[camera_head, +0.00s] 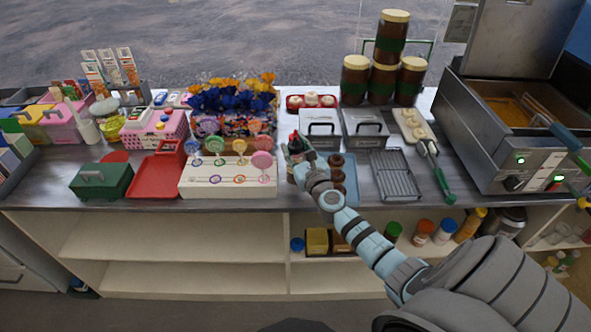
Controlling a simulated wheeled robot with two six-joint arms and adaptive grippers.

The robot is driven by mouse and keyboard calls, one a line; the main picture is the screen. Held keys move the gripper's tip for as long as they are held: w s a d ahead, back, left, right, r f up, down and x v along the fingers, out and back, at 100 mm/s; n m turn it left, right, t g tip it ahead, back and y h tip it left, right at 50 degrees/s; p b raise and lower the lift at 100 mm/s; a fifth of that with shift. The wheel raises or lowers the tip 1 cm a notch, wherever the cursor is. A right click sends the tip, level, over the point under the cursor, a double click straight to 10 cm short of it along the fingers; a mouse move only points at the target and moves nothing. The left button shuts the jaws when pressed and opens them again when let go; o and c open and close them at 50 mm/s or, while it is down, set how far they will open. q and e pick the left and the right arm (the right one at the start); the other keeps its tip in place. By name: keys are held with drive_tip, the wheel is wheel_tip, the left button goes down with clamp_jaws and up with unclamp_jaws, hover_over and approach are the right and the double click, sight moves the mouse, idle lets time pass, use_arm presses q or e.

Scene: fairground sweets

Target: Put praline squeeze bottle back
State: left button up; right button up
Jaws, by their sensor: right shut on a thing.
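My right arm reaches in from the lower right to the counter (235,200). My right gripper (299,163) is shut on the praline squeeze bottle (294,145), a dark bottle with some red near its top. The bottle looks upright, between the lollipop stand and a blue tray. The gripper hides part of it, and I cannot tell whether its base touches the counter. My left gripper is not in view.
A white lollipop stand (228,191) is left of the bottle. A blue tray (350,180) with brown round items is right of it. Lidded metal containers (320,142) stand behind, with stacked jars (383,80) further back. A wire rack (396,177) and fryer (500,140) are further right.

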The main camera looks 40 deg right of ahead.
sight(296, 159)
wheel_tip(296, 159, down, 4)
drive_tip(key=b, duration=0.3)
drive_tip(key=shift+d+f+b, duration=0.1)
drive_tip(key=shift+f+b, duration=0.15)
drive_tip(key=shift+b, duration=0.05)
drive_tip(key=shift+s+r+p, duration=0.2)
drive_tip(key=shift+r+p, duration=0.1)
drive_tip(key=shift+r, duration=0.1)
drive_tip(key=shift+w+f, duration=0.1)
drive_tip(key=shift+f, duration=0.1)
drive_tip(key=o, duration=0.8)
drive_tip(key=shift+c, duration=0.2)
